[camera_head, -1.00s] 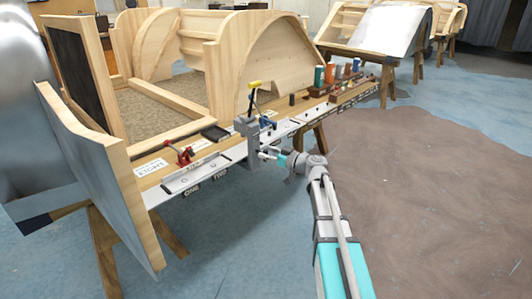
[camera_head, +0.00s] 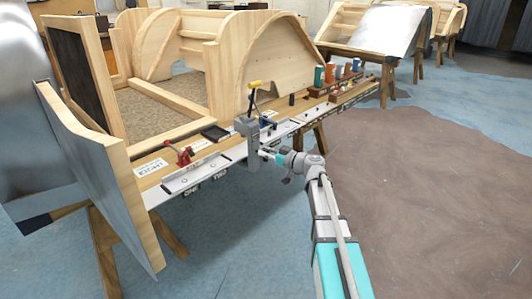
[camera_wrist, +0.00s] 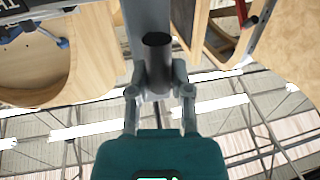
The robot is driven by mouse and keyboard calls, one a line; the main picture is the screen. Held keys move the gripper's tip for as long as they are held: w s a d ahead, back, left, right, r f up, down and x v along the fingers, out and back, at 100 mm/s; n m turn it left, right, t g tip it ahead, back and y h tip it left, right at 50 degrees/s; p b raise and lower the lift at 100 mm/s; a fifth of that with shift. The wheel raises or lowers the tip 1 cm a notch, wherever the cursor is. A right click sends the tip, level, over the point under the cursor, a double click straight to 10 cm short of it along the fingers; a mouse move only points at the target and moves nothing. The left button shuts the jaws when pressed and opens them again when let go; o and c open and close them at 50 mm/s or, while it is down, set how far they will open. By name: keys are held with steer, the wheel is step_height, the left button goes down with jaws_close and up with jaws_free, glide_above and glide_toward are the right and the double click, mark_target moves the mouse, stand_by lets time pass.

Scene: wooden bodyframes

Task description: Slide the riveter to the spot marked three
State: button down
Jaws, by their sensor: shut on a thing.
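The riveter (camera_head: 254,143) is a grey upright tool with a yellow-tipped lever. It stands on the light rail along the front edge of the wooden bench, just right of the label "TWO". My gripper (camera_head: 272,156) reaches it from the front right. In the wrist view my gripper (camera_wrist: 158,96) is shut on a dark round part of the riveter (camera_wrist: 150,25), with a finger on either side. The spot marked three cannot be made out; the riveter and my gripper are around the rail there.
A red clamp (camera_head: 184,155) and a dark tray (camera_head: 215,133) lie left of the riveter. A blue clamp (camera_head: 267,123) is just behind it. Several coloured cups (camera_head: 331,72) stand farther right. The floor in front is clear.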

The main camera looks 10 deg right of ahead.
steer(key=w+d, duration=0.9)
steer(key=d, duration=0.3)
steer(key=c, duration=0.5)
jaws_free()
steer(key=shift+c, duration=0.2)
steer(key=shift+s, duration=0.1)
steer(key=shift+d, duration=0.15)
steer(key=v, duration=1.1)
steer(key=shift+s+d, duration=0.25)
steer(key=shift+s, duration=0.05)
